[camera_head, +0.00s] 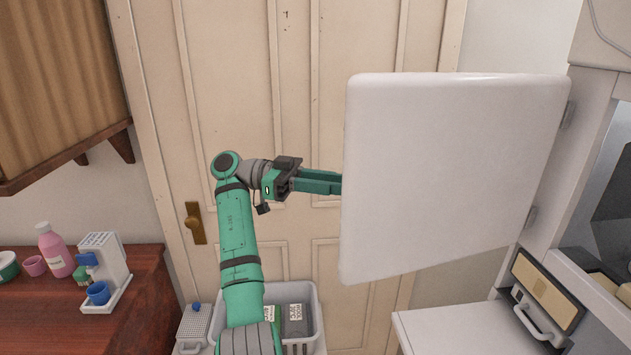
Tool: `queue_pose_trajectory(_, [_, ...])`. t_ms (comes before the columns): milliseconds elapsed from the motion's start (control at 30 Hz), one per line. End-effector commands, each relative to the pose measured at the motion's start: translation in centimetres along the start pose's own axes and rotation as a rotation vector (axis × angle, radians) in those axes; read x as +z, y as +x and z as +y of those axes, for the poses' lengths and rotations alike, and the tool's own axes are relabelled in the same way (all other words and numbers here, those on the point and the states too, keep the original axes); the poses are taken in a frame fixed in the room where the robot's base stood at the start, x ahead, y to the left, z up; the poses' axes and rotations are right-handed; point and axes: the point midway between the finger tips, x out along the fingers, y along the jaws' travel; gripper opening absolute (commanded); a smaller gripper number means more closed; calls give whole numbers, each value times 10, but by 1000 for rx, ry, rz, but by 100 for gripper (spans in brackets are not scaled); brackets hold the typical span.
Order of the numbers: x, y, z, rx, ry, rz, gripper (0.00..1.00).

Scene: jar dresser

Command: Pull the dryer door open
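The white dryer door (450,170) stands swung wide open, hinged on its right side to the white dryer body (578,140). Its broad flat face is toward the camera. My gripper (335,183) is at the door's free left edge, reaching from the left. Its green fingers point right and their tips run up to or behind the edge, so the door hides them. I cannot tell whether they touch or grip the door. The dark opening (612,190) of the dryer shows at the far right.
A closed cream room door (290,80) stands behind. A brown dresser (140,310) at the left holds a pink bottle (55,252), a pink cup and a white coffee maker with a blue cup. A grey basket (318,325) stands below my arm. A white surface (450,330) lies below the dryer door.

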Motion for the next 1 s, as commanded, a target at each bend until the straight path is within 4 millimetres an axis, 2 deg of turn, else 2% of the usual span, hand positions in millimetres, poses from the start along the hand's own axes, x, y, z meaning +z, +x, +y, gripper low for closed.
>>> queue_pose_trajectory(100, [0,-24,0,-6,-5,-4,25])
queue_pose_trajectory(333, [0,-53,0,-5,-4,-4,25])
queue_pose_trajectory(733, [0,-73,-1,1,-3,-3,25])
queue_pose_trajectory(1000, [0,-76,-1,-1,-1,-2,25])
